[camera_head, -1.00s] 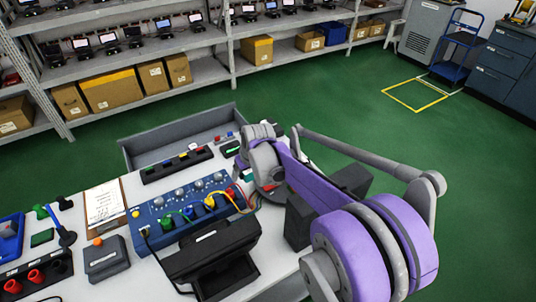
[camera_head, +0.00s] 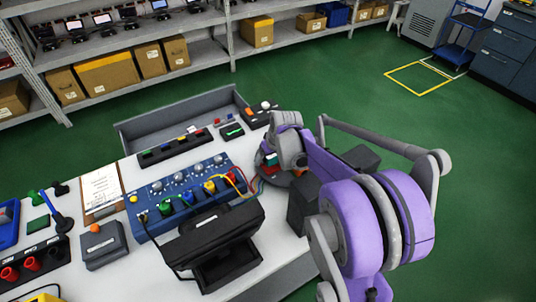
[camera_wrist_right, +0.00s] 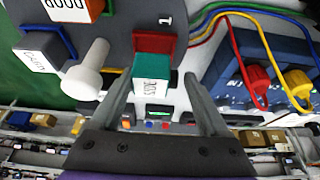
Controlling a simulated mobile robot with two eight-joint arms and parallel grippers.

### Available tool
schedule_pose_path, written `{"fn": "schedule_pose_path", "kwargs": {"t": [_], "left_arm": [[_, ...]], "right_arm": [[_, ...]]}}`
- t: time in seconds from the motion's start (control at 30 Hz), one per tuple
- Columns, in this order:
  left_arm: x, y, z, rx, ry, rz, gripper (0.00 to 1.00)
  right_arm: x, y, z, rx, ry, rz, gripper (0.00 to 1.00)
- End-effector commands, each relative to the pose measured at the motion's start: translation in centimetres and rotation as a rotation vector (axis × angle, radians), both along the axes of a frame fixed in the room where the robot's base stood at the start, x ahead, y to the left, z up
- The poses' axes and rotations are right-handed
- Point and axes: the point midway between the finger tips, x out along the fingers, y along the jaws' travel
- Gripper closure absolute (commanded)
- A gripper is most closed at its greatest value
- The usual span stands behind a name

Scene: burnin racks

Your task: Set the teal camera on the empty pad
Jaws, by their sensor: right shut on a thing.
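The teal camera (camera_wrist_right: 152,82), a small block with a white label, is between the two fingers of my right gripper (camera_wrist_right: 157,98), which is shut on it. Just beyond the block is a red pad (camera_wrist_right: 154,43) on a dark round plate (camera_wrist_right: 190,22); I cannot tell whether the block touches the pad or plate. In the head view my right gripper (camera_head: 272,160) is over that plate at the bench's right end, mostly hidden by my wrist. My left gripper is not in view.
The plate also bears an orange block (camera_wrist_right: 75,12), a grey block (camera_wrist_right: 45,55) and a white knob (camera_wrist_right: 90,72). A blue panel (camera_head: 185,190) with colored cables stands beside it. A black screen unit (camera_head: 215,235) is in front. A grey bin (camera_head: 185,118) lies behind.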

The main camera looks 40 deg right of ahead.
Motion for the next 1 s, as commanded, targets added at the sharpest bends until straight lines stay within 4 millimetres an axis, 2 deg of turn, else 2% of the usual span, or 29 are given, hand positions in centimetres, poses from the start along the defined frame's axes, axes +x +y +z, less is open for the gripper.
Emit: {"fn": "schedule_pose_path", "kwargs": {"t": [0.17,1.0], "left_arm": [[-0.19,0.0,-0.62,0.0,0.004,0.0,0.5],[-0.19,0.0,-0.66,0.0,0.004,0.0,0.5]], "right_arm": [[0.02,0.01,-0.84,0.0,-0.001,0.0,0.81],[-0.48,0.05,-0.76,0.007,-0.005,-0.001,0.81]]}}
